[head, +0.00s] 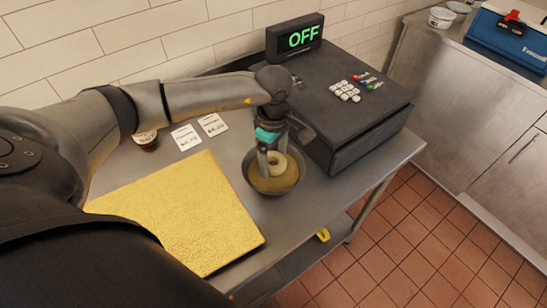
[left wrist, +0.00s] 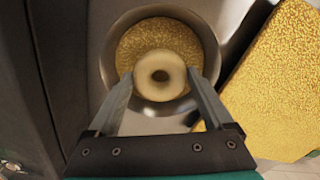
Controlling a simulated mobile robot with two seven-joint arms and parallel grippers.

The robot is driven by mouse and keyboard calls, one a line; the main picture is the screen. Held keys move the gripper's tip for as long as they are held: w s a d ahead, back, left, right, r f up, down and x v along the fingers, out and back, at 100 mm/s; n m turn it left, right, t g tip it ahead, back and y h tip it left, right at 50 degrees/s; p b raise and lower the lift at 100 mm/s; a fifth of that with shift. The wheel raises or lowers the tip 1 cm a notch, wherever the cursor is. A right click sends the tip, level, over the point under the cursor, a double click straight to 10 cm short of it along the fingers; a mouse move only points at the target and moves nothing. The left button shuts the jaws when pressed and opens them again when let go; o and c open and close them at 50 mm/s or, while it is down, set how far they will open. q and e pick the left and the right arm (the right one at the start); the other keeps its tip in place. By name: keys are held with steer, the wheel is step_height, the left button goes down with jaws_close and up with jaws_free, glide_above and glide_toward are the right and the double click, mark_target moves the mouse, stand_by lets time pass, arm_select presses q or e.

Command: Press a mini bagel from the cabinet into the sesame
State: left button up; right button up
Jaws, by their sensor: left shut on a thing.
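The mini bagel (left wrist: 160,86) is pale with a hole in its middle. My left gripper (left wrist: 162,84) is shut on it, one finger on each side. In the head view the mini bagel (head: 276,171) is just under the fingers of my left gripper (head: 271,160), over the bowl. The steel bowl (head: 246,184) holds tan sesame (head: 284,184), and the sesame also shows around the bagel in the left wrist view (left wrist: 145,48). I cannot tell whether the bagel touches the sesame. The right gripper is not in view.
A black cash register (head: 350,100) with a green OFF display (head: 303,37) stands behind right of the bowl. A yellow textured board (head: 190,215) lies left of it. Price cards (head: 186,137) and a small jar (head: 146,141) are at the back. A steel cabinet (head: 440,90) stands far right.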

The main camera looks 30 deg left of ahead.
arm_select(q)
step_height(320, 180, up, 8)
steer(key=p, duration=0.5)
steer(key=shift+r, duration=0.15)
stand_by(0.6)
